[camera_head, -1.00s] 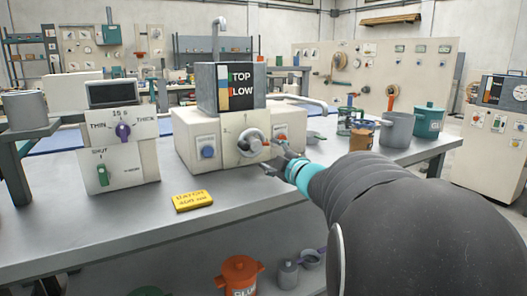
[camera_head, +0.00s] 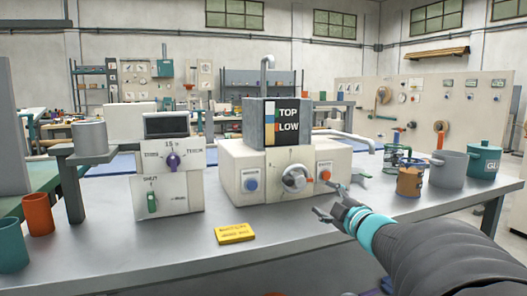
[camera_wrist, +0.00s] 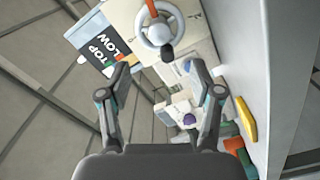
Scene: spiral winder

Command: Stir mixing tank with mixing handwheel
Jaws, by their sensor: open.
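The mixing handwheel (camera_head: 295,178) is a pale ring with a dark knob on the front of a cream machine (camera_head: 268,200). It also shows at the top of the wrist view (camera_wrist: 159,30), with its dark knob toward me. The grey tank box (camera_head: 258,128) stands on top of the machine, with a panel reading TOP and LOW; its inside is hidden. My gripper (camera_head: 328,199) is open and empty, right of and slightly below the handwheel, apart from it. In the wrist view its fingers (camera_wrist: 157,68) are spread, with the handwheel beyond them.
A blue button (camera_head: 251,184) and an orange switch (camera_head: 325,175) flank the handwheel. A yellow batch block (camera_head: 234,233) lies on the bench in front. A control box with a purple knob (camera_head: 173,161) stands left. Cans and pots (camera_head: 447,168) stand right. The front bench is mostly clear.

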